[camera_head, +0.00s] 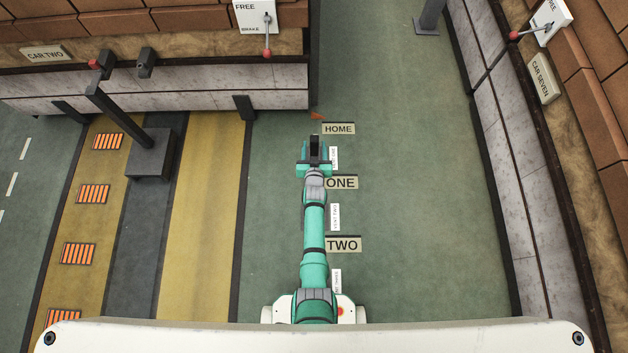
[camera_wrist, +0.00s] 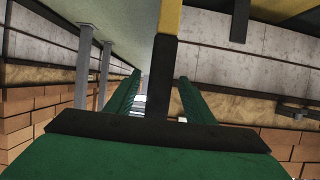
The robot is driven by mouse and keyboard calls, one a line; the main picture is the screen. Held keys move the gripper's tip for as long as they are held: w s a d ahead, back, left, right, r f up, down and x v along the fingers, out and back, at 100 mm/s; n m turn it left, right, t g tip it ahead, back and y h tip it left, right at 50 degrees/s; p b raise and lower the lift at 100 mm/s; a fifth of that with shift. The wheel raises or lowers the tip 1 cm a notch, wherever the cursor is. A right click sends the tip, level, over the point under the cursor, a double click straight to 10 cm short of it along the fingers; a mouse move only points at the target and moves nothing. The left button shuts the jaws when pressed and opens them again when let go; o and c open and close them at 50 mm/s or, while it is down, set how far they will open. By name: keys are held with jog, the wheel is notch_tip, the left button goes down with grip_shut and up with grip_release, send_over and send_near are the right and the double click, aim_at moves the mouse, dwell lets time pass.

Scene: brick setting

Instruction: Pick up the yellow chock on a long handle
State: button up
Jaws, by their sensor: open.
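In the wrist view, a long bar, which looks like the chock's handle, runs between my fingers. Its upper part in that view is yellow (camera_wrist: 170,18) and the lower part is black (camera_wrist: 158,80). In the head view a dark upright piece (camera_head: 314,146) shows between the teal fingers of my gripper (camera_head: 315,158). My gripper, which also shows in the wrist view (camera_wrist: 155,98), is open, with one finger on each side of the bar. I cannot tell whether either finger touches it. The chock's wedge is not clearly visible.
Floor plates read HOME (camera_head: 338,129), ONE (camera_head: 341,182) and TWO (camera_head: 343,244). A small orange piece (camera_head: 317,116) lies beyond my gripper. Brick-loaded cars labelled CAR TWO (camera_head: 44,53) and CAR SEVEN (camera_head: 543,78) stand either side. A dark post (camera_head: 148,155) stands left. Green floor (camera_head: 425,200) right is clear.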

jog(key=shift+c, duration=0.2)
jog(key=shift+a, duration=0.1)
grip_shut()
dwell(1.0)
jog(key=shift+w+r, duration=0.15)
jog(key=shift+r, duration=0.05)
